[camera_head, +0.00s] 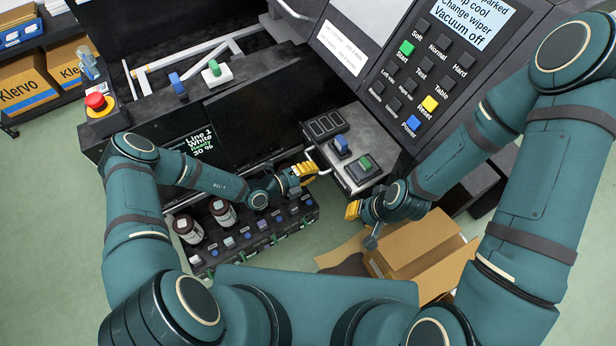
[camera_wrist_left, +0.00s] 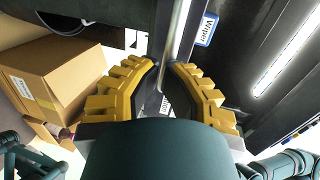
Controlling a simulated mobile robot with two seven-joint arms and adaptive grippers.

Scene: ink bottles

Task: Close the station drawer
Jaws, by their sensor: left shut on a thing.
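The station drawer (camera_head: 350,182) is a dark box-shaped unit standing out below the control panel, with a blue piece (camera_head: 341,144) and a green piece (camera_head: 364,163) on top. A silver bar handle (camera_head: 317,158) is on its left side. My left gripper (camera_head: 306,172) has yellow fingers shut on this handle. In the left wrist view the metal bar of the handle (camera_wrist_left: 176,45) runs between the fingertips. My right gripper (camera_head: 354,210) is below the drawer, apart from it, above an open cardboard box; its fingers are partly hidden.
The open cardboard box (camera_head: 420,245) stands on the floor below the drawer. A rack with dark bottles (camera_head: 222,212) and several small capped items is left of my left gripper. The printer's control panel (camera_head: 430,70) rises behind the drawer. A red stop button (camera_head: 96,101) is far left.

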